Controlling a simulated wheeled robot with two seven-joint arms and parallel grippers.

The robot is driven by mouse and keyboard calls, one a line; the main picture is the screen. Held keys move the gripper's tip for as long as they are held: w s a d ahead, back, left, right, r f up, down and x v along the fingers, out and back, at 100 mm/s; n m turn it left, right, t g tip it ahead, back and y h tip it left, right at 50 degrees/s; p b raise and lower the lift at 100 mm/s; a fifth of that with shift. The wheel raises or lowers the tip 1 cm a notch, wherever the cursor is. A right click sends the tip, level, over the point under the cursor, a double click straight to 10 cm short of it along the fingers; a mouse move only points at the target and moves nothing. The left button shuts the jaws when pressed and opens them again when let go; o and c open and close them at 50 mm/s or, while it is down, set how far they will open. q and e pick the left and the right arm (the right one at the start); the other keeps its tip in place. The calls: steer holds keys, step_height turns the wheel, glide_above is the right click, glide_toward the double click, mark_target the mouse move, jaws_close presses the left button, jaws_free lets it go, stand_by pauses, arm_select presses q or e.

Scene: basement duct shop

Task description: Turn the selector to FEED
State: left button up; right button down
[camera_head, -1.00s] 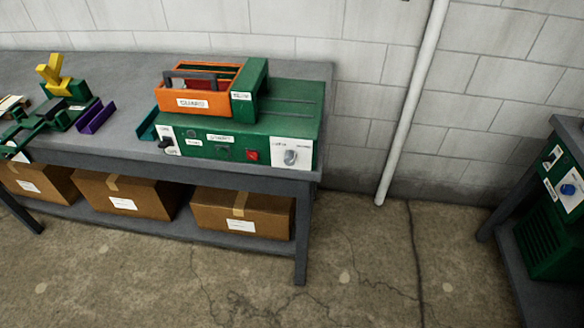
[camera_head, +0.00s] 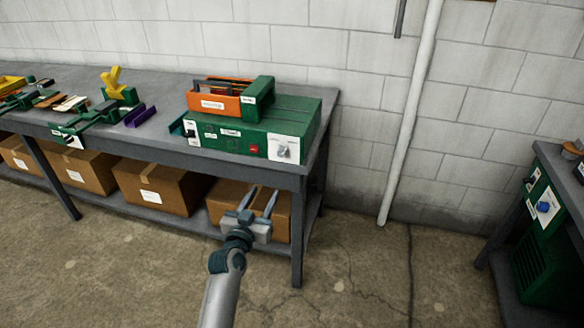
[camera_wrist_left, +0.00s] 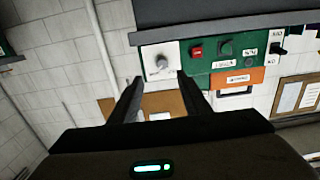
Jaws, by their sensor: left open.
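The green machine (camera_head: 262,118) stands on the right end of the grey workbench. Its selector (camera_head: 284,151) is a light grey knob on a white plate at the right of the front panel. The lettering beside it is too small to read. The selector also shows in the left wrist view (camera_wrist_left: 161,62), where the scene is upside down, just beyond my fingertips. My left gripper (camera_head: 262,200) is open and empty, below and in front of the panel, apart from it. It also shows in the left wrist view (camera_wrist_left: 160,88). My right gripper is out of view.
A red button (camera_head: 254,149) sits left of the selector. A second green machine (camera_head: 540,210) stands far right. Open floor lies between.

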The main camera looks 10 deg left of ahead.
arm_select(q)
step_height(320, 180, up, 2)
steer(key=p, duration=0.2)
glide_toward(281, 154)
steer(key=w, duration=0.7)
steer(key=shift+f+b, duration=0.2)
steer(key=shift+b, duration=0.1)
steer(key=shift+w+d, duration=0.1)
steer(key=shift+w, duration=0.6)
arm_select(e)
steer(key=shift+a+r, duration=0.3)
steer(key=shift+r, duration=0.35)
arm_select(q)
steer(key=shift+c, duration=0.3)
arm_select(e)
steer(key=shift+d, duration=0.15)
arm_select(q)
steer(key=c, duration=1)
